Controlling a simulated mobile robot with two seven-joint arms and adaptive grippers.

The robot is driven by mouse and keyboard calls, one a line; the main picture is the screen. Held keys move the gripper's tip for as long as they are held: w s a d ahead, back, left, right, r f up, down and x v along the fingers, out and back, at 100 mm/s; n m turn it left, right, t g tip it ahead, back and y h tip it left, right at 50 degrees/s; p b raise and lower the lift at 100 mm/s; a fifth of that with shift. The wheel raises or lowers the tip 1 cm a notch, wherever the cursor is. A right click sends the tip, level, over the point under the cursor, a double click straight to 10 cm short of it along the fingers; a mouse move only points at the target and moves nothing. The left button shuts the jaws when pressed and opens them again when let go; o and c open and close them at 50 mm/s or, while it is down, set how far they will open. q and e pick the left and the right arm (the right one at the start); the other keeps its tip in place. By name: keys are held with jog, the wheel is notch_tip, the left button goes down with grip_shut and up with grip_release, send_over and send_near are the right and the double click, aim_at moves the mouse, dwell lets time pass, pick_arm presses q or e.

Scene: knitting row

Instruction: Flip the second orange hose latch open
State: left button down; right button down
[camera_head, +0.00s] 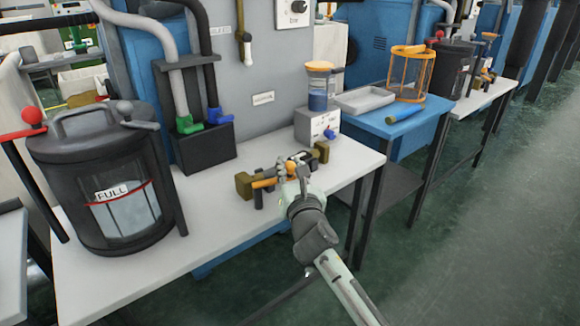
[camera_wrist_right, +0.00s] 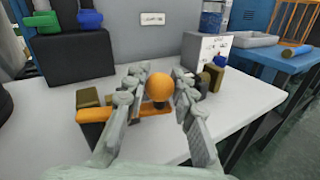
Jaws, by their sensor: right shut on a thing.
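A hose latch assembly with an orange bar (camera_head: 264,183) lies on the white table in the head view. It has a brass-coloured block (camera_head: 243,186) at its left end and another brass-coloured block (camera_head: 321,152) at its right. My right gripper (camera_head: 292,170) is over its middle. In the right wrist view, the two grey fingers of my right gripper (camera_wrist_right: 159,78) close around an orange ball knob (camera_wrist_right: 159,88). The orange bar (camera_wrist_right: 150,112) runs below the knob, and the fingers partly cover it. My left gripper is not in view.
A black canister (camera_head: 85,165) marked FULL stands at the left of the white table (camera_head: 215,205). Black hose holder (camera_head: 205,150) with green and blue fittings is behind. A small grey box (camera_head: 315,127) stands behind the latch. A blue table (camera_head: 400,122) is further right.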

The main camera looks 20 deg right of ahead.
jog(key=shift+s, duration=0.1)
jog(key=shift+s+a+f+m+h, duration=0.1)
jog(key=shift+s+f+m+h, duration=0.1)
jog(key=shift+m+h, duration=0.3)
jog(key=shift+s+r+m+g+h+b, duration=0.15)
jog(key=shift+s+m+h+b, duration=0.15)
jog(key=shift+h, duration=0.2)
jog(key=shift+s+f+m+g+h+b, duration=0.15)
jog(key=shift+m+h, duration=0.15)
jog(key=shift+h, duration=0.2)
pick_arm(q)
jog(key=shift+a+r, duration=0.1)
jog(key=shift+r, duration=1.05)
pick_arm(e)
jog(key=shift+s+r+m+g+h, duration=0.15)
jog(key=shift+s+m+g+h, duration=0.15)
jog(key=shift+h, duration=0.3)
jog(key=c, duration=1.2)
grip_release()
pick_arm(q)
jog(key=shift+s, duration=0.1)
pick_arm(e)
jog(key=v, duration=1.2)
